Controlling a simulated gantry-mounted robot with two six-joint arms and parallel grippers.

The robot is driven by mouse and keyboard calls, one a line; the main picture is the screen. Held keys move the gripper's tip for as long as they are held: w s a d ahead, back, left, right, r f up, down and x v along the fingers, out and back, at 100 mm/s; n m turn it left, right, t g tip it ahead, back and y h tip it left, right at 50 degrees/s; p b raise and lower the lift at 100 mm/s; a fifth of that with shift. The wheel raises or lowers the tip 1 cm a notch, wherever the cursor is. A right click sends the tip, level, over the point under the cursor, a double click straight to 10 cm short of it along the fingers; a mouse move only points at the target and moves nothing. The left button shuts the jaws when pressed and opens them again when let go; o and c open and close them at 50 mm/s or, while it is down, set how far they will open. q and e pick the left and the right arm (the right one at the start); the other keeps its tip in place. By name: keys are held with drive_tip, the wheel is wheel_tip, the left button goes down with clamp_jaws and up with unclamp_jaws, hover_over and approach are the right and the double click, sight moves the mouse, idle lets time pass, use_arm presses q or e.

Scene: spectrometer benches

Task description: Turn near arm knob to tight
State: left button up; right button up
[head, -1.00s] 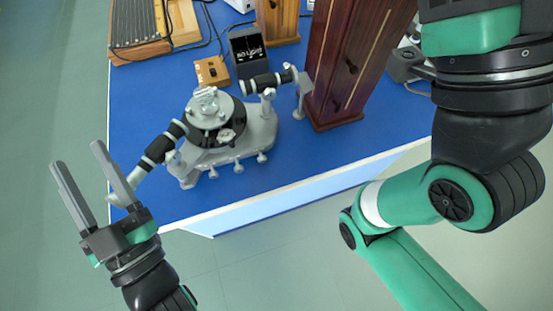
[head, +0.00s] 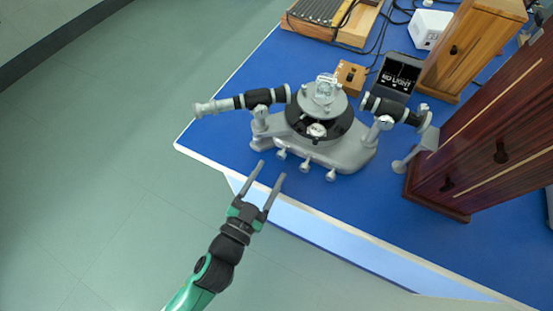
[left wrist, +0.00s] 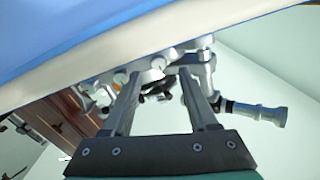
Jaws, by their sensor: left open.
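The grey spectrometer (head: 318,140) stands on the blue bench, with a black and silver round table and two telescope arms. Several small knobs stick out along its near edge, among them a left one (head: 281,153), a middle one (head: 306,164) and a right one (head: 331,174). I cannot tell which is the near arm knob. My left gripper (head: 267,172) is open and empty, just in front of the bench edge, its fingers pointing toward the knobs and apart from them. In the left wrist view the open fingers (left wrist: 157,85) frame the spectrometer (left wrist: 155,68), which appears upside down. My right gripper is not in view.
A dark wooden cabinet (head: 485,135) stands to the right of the spectrometer. A black box (head: 398,75), a small wooden switch block (head: 350,76) and a lighter wooden cabinet (head: 465,48) are behind. Open floor (head: 120,160) lies left of the bench.

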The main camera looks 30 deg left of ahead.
sight(280, 157)
use_arm(q)
drive_tip(key=w, duration=0.4)
drive_tip(key=shift+w+d, duration=0.1)
drive_tip(key=shift+w, duration=0.1)
clamp_jaws()
